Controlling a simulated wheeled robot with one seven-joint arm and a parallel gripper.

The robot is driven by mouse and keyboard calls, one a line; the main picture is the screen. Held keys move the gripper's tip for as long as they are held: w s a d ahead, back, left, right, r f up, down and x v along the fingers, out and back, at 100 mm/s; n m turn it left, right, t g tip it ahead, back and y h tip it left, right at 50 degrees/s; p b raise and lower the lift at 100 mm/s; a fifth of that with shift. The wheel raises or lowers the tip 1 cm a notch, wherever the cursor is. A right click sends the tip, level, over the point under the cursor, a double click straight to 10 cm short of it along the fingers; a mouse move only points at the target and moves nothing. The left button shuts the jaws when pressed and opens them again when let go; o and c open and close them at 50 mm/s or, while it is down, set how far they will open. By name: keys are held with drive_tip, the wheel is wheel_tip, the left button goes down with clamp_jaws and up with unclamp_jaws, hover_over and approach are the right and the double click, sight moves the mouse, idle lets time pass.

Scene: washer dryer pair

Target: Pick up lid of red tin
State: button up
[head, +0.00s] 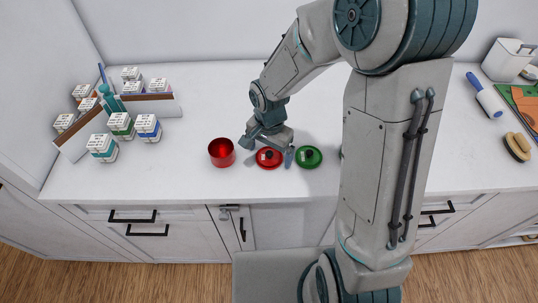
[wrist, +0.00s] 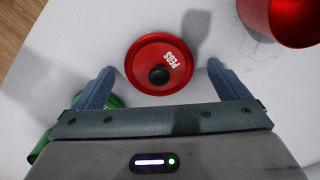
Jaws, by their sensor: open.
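The red lid (head: 268,158) lies flat on the white counter, with a dark round knob at its centre. In the wrist view the red lid (wrist: 159,64) carries white lettering that reads "PEGS". The open red tin (head: 222,152) stands upright to the left of the lid; part of it also shows in the wrist view (wrist: 285,18). My gripper (head: 267,150) is over the red lid, pointing down. In the wrist view my gripper (wrist: 159,82) is open, with one blue finger on each side of the lid and nothing held.
Several small labelled boxes (head: 121,125) and a wooden divider stand at the left. A brush (head: 517,146) lies at the far right.

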drive_tip(key=c, duration=1)
drive_tip(key=shift+r, duration=0.15)
